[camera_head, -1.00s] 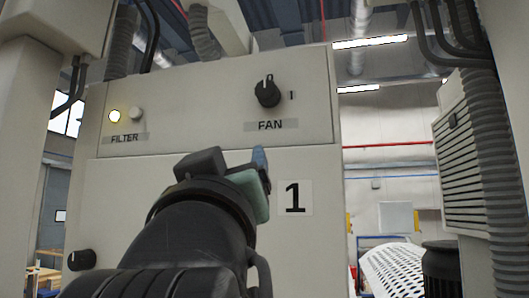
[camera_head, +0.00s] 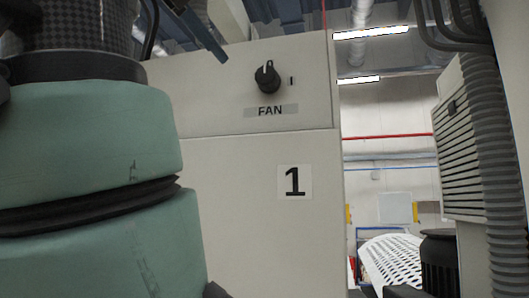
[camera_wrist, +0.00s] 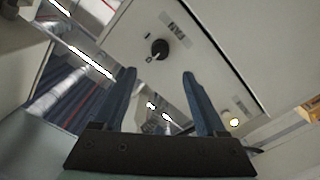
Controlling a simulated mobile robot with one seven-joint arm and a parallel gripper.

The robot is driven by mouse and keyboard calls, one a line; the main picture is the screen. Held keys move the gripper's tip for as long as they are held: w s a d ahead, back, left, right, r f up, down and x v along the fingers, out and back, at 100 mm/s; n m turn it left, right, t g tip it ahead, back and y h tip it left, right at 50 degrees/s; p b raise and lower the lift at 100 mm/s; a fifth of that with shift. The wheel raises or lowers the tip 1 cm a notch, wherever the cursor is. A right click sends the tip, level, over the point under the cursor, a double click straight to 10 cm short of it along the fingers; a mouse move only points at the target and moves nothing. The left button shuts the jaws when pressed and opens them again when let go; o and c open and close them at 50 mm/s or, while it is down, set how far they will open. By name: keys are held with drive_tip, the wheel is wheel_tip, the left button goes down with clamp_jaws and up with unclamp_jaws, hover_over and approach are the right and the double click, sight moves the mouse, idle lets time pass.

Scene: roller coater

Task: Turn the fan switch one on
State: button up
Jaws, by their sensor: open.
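The fan switch (camera_head: 267,77) is a round black knob above the "FAN" label (camera_head: 270,111), on a pale panel marked 1. Its white pointer line is upright in the head view, with the "I" mark to its right. In the wrist view the knob (camera_wrist: 160,49) lies beyond the fingertips, roughly in line with the gap between them. My gripper (camera_wrist: 158,73) is open and empty, its two blue fingers apart and not visibly touching the knob.
The panel (camera_head: 255,190) below the knob is flat and clear. A lit lamp (camera_wrist: 234,122) shows at the right in the wrist view. A ribbed hose (camera_head: 490,150) and a vented box (camera_head: 465,150) stand at the right.

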sight(264, 74)
drive_tip(key=p+x, duration=0.4)
drive_tip(key=x, duration=0.7)
drive_tip(key=shift+w+d, duration=0.15)
drive_tip(key=shift+w, duration=0.2)
clamp_jaws()
